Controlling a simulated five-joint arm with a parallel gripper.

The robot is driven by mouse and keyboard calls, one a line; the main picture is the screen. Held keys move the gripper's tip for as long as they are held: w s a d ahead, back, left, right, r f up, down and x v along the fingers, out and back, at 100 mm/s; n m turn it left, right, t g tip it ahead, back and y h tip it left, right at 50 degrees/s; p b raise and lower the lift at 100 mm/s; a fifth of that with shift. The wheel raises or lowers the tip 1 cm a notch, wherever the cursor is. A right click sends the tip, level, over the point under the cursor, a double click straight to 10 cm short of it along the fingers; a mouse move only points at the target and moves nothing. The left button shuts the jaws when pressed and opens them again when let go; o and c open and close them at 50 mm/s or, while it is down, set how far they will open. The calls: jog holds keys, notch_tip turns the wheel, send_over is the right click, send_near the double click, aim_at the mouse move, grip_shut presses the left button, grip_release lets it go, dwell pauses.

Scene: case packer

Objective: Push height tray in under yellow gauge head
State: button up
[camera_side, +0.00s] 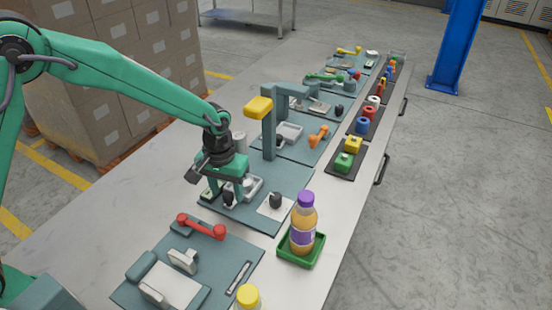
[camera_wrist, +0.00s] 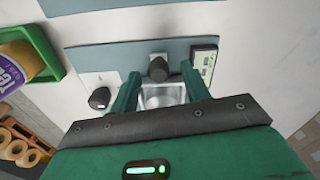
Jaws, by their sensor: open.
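The yellow gauge head (camera_side: 258,107) sits on a grey-green post in the side view, on the mat behind my gripper. A shallow grey tray (camera_side: 288,132) lies on that mat to the right of the post, apart from the head; it looks like the height tray. My gripper (camera_side: 226,190) is open and low over the nearer mat. In the wrist view my gripper (camera_wrist: 160,74) has its fingers either side of a dark knob (camera_wrist: 158,69) and a metal tray (camera_wrist: 163,95). I cannot tell whether it touches them. The gauge head is outside the wrist view.
A small display panel (camera_wrist: 203,62) stands beside the knob. A bottle (camera_side: 303,225) stands in a green tray (camera_side: 301,253) at the front right. A red-handled fixture (camera_side: 202,227) is nearer. Coloured parts line the right edge. Bare table lies to the left.

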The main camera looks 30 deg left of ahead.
jog(key=shift+f, duration=0.35)
jog(key=shift+c, duration=0.2)
grip_shut()
jog(key=shift+w, duration=0.1)
jog(key=shift+w+a, duration=0.1)
jog(key=shift+w, duration=2.1)
jog(key=shift+o, duration=0.2)
grip_release()
